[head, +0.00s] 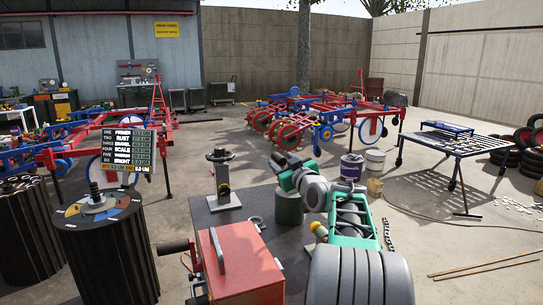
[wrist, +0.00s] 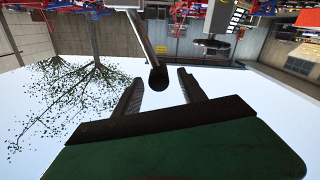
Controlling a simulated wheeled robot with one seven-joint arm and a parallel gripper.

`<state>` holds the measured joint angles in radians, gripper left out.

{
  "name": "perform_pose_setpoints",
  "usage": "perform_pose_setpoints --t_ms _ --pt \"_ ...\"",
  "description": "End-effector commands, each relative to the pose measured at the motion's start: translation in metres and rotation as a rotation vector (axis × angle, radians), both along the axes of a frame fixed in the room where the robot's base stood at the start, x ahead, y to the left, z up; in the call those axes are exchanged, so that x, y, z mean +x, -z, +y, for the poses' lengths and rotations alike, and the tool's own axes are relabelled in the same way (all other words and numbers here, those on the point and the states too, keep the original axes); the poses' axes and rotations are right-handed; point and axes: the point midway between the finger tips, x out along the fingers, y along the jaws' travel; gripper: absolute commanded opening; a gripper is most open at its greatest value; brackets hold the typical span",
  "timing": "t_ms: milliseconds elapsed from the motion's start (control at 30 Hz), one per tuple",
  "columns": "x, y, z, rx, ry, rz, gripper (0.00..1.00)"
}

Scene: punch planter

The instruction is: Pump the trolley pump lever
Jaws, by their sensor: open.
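In the wrist view, which is upside down, my gripper (wrist: 160,84) is open, with its two dark fingers apart. A grey rod with a dark rounded end (wrist: 158,77) reaches in from the top of the picture, and its end shows between the fingertips. It looks like a lever; I cannot tell whether it touches the fingers or lies beyond them. In the head view, my green and grey arm fills the lower middle, and the fingers cannot be made out. A red box (head: 240,262) with a grey handle (head: 217,250) and a black grip (head: 175,247) stands left of my arm.
A post stand (head: 221,180) rises from the dark surface behind the red box. A drum with a coloured top (head: 75,213) and a lettered board (head: 128,150) are at left. Red and blue machines (head: 310,117) and a slatted table (head: 470,146) stand farther back. Open floor lies at right.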

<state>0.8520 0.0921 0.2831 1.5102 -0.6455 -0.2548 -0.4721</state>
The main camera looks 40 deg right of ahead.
Motion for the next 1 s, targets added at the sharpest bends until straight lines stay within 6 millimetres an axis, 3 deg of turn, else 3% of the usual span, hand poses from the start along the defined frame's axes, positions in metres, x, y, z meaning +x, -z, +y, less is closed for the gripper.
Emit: perform_pose_setpoints --t_ms 100,300,600,1000 --pt "0.024 0.001 -0.006 0.001 -0.001 0.002 0.49" --pt "0.055 0.0 -0.012 0.0 -0.002 0.001 0.49" --pt "0.061 0.0 -0.011 0.0 -0.003 0.0 0.49" --pt "0.061 0.0 -0.011 0.0 -0.003 0.001 0.17"
